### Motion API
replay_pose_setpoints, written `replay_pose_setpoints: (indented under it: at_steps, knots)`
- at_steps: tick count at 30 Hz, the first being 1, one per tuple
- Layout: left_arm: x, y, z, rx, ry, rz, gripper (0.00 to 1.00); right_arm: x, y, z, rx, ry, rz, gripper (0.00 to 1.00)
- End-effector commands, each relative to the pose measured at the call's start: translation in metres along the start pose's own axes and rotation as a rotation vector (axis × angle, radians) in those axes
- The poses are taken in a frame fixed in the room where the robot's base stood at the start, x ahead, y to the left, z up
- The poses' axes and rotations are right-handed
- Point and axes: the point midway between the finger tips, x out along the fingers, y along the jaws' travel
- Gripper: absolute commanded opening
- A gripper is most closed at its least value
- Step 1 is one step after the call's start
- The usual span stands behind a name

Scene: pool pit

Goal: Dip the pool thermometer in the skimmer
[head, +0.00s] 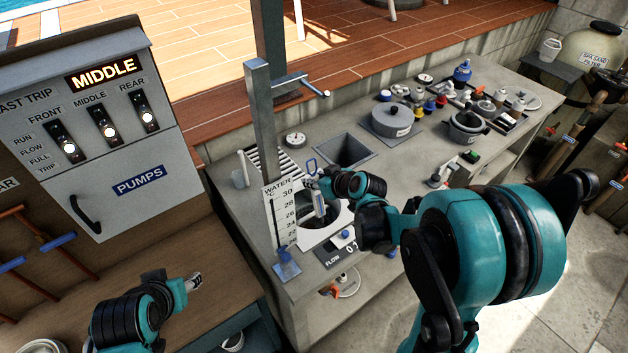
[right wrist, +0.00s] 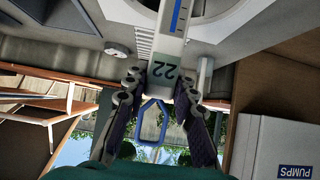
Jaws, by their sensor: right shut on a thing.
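The pool thermometer (head: 319,204) is a pale stick with a blue column and a blue loop at its top. My right gripper (head: 318,186) is shut on it near the loop and holds it upright over the skimmer (head: 338,228), a round dark opening with a white rim. In the right wrist view, the thermometer (right wrist: 172,55) is between both fingers of the right gripper (right wrist: 165,95), and its "22" label reads upside down. Its lower end is hard to make out against the opening. My left gripper (head: 194,282) is low at left, away from the skimmer; its jaws are too small to read.
A white WATER scale board (head: 284,213) stands just left of the skimmer by a grey post (head: 262,140). A square dark opening (head: 345,151) lies behind. Lidded pots (head: 392,119) and small bottles crowd the counter's far right. The PUMPS panel (head: 110,130) is at left.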

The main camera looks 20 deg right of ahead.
Motion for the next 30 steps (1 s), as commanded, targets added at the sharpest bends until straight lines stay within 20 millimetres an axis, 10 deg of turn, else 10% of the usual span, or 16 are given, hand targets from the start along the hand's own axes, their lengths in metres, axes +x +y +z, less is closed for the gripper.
replay_pose_setpoints:
  at_steps: [30]
  knots:
    - [-0.041,0.000,-0.029,0.000,0.000,0.000,0.45,-0.039,0.000,-0.051,0.000,0.000,0.000,0.00]
